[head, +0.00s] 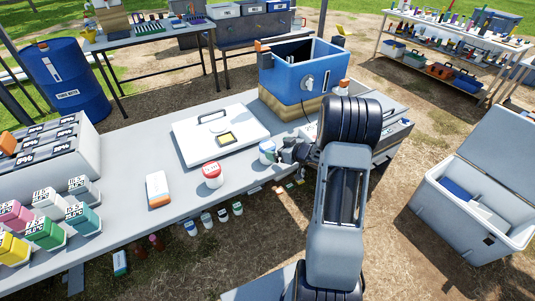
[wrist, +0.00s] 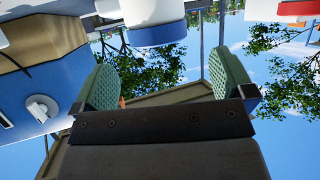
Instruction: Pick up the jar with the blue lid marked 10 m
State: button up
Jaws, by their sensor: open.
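A white jar with a blue lid (head: 266,152) stands on the grey table, just left of my gripper (head: 289,151) in the head view. I cannot read its marking. The wrist view is upside down and shows this jar (wrist: 155,22) at the top centre, with its blue lid towards the sky. My gripper (wrist: 163,80) is open there, its two green pads wide apart with nothing between them. The jar lies beyond the fingertips, roughly in line with the gap. My wrist hides part of the table around the jar in the head view.
A red-lidded jar (head: 212,175) stands to the left; an orange-and-white box (head: 158,189) is farther left. A white board (head: 220,140) lies behind the jars. A blue tank (head: 300,72) stands behind my gripper. Bare table (head: 195,212) lies in front.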

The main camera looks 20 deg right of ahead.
aim_at(267, 145)
jog(key=shift+x, duration=3.6)
jog(key=shift+d, duration=0.1)
jog(key=c, duration=1.1)
jog(key=shift+r, duration=0.1)
jog(key=shift+c, duration=0.2)
